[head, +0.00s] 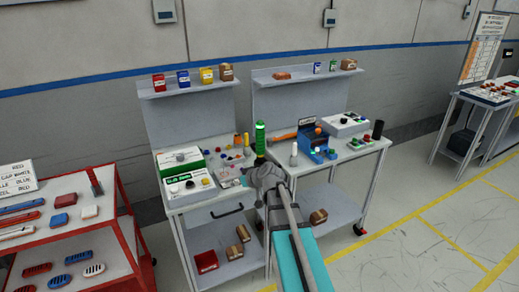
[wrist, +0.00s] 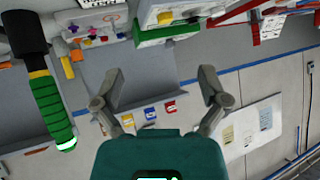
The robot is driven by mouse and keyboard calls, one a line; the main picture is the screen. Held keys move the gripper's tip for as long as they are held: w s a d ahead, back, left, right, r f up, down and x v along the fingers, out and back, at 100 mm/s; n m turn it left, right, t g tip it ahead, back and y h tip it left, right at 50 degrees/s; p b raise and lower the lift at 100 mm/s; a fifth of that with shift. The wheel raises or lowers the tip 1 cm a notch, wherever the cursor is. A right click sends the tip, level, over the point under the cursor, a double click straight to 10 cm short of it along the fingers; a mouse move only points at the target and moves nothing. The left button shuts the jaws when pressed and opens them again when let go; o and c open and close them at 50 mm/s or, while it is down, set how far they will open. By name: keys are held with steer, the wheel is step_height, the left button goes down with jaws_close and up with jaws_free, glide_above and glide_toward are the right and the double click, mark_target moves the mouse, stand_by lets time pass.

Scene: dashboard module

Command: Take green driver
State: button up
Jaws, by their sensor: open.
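The green driver (head: 260,139) shows in the head view as an upright green handle at the inner edge of the left workbench. My gripper (head: 264,172) is just in front of it and low in that view, hiding its lower part. In the wrist view the picture is turned over, and the driver's green ribbed handle with a black end (wrist: 51,110) lies at the left, outside my fingers. My gripper (wrist: 160,77) is open there, with nothing between its fingertips.
The left bench holds a green-and-white box (head: 180,160) and small coloured parts. The right bench holds a blue bin (head: 316,145), an orange tool (head: 283,136) and a black cylinder (head: 377,130). A red cart (head: 125,215) stands at left.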

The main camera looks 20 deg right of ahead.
steer(key=w+d+r+t+h, duration=0.1)
steer(key=w+d+r+t, duration=0.25)
steer(key=d, duration=0.45)
steer(key=m+t+h, duration=0.2)
steer(key=t+h, duration=0.1)
glide_toward(262, 137)
steer(key=s, duration=0.2)
steer(key=shift+b, duration=0.35)
steer(key=shift+w, duration=0.15)
steer(key=w, duration=0.4)
steer(key=w+f+b, duration=0.1)
steer(key=w, duration=0.2)
steer(key=shift+a, duration=0.1)
steer(key=shift+w+a+f, duration=0.1)
steer(key=shift+w, duration=0.55)
steer(key=shift+w+a+f+b, duration=0.1)
steer(key=shift+w+f+b, duration=0.1)
steer(key=shift+w, duration=1.1)
steer(key=shift+w+f+b, duration=0.1)
steer(key=shift+w+b, duration=0.05)
steer(key=shift+w, duration=1.2)
